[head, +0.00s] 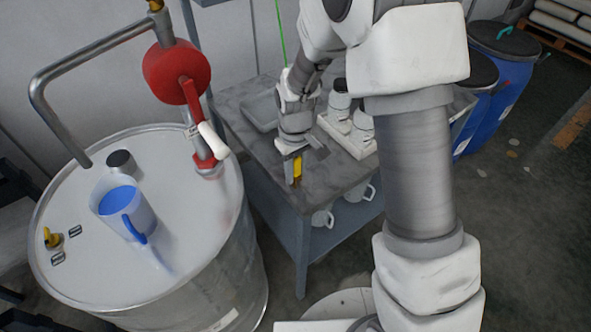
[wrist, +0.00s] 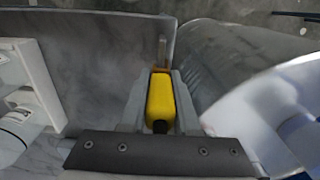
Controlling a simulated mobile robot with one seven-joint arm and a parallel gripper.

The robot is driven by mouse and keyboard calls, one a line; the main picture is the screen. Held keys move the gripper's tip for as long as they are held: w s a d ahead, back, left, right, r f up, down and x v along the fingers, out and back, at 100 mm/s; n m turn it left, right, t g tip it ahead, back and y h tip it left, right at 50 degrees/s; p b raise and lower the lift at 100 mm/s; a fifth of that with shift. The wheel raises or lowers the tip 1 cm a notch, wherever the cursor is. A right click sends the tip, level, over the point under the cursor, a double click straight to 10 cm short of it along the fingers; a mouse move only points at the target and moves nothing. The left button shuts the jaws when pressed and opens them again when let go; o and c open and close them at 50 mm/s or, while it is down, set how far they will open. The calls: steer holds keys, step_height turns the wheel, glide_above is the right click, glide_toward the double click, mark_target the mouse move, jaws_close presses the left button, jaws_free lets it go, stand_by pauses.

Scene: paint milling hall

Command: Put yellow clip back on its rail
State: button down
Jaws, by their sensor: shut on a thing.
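The yellow clip (head: 297,167) is held in my gripper (head: 293,172), above the near-left edge of the grey worktable (head: 340,172). In the wrist view the yellow clip (wrist: 160,100) sits between the two grey fingers (wrist: 160,88), which are shut on it. Its far end is orange-brown, with a thin upright piece beyond it. Its near end is dark. I cannot make out its rail for certain in either view.
A steel drum (head: 225,240) stands left of the table, with a jug of blue liquid (head: 125,205) and a red pump (head: 178,72) on top. A white tray (head: 348,138) with bottles and a grey tray (head: 262,112) are on the table. Blue drums (head: 500,75) stand behind right.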

steer(key=shift+f+b, duration=0.9)
steer(key=shift+f, duration=0.35)
steer(key=c, duration=0.6)
jaws_free()
steer(key=shift+o, duration=0.2)
step_height(320, 180, up, 18)
steer(key=shift+f+p, duration=0.2)
steer(key=shift+p, duration=0.3)
steer(key=s+d+r+m+t, duration=0.2)
steer(key=s+d+r, duration=0.3)
steer(key=s, duration=0.4)
steer(key=s+d+r+m+t, duration=0.3)
steer(key=s+d+r+m, duration=0.1)
steer(key=s+d, duration=0.3)
steer(key=s+r, duration=0.1)
steer(key=s, duration=0.1)
steer(key=shift+s+d+m+t, duration=0.25)
steer(key=shift+s+m+t, duration=0.05)
steer(key=shift+s+m, duration=0.1)
